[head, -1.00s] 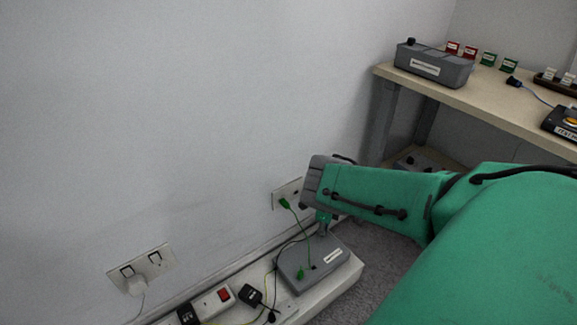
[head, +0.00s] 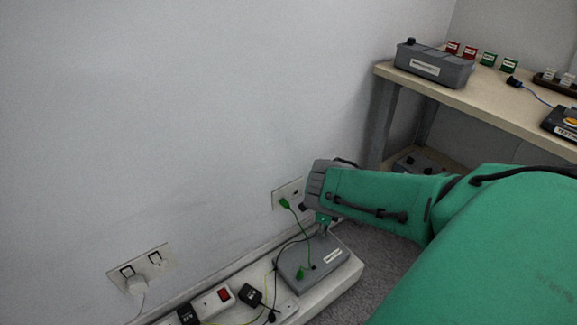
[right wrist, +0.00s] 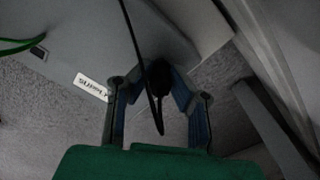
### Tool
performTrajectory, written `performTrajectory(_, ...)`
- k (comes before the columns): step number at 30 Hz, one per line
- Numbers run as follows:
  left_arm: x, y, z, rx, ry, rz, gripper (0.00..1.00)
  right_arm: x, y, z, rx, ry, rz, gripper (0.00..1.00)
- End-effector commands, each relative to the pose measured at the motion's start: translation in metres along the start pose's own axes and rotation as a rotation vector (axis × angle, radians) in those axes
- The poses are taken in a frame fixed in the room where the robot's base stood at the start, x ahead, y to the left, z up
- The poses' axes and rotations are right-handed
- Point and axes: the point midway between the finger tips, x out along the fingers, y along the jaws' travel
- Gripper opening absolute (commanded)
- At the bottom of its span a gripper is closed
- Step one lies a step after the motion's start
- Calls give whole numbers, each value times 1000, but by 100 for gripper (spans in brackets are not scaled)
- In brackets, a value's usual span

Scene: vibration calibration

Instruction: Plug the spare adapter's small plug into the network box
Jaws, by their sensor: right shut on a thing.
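A grey box (head: 318,259) with a white label stands on the white ledge, below my right gripper (head: 323,222). In the right wrist view, the box (right wrist: 90,35) bears a label reading "SUPPLY", partly cut off, and shows a dark socket opening (right wrist: 38,53). My right gripper (right wrist: 160,80) is shut on a small black plug (right wrist: 158,76) with a thin black cord, above the box and apart from its socket. A black adapter (head: 251,297) lies on the ledge left of the box, with a black cord. My left gripper is out of view.
A green lead runs from a wall socket (head: 290,193) to a green plug (head: 300,273) in the box top. A power strip (head: 213,302) with a red switch lies left. A wooden bench (head: 480,98) stands right. The ledge (head: 348,277) meets grey carpet.

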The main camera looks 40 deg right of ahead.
Motion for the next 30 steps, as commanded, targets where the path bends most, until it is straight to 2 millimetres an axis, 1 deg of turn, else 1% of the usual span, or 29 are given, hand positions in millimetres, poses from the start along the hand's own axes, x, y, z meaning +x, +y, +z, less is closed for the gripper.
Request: performTrajectory(30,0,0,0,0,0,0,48,6,0,0,0,0,0,0)
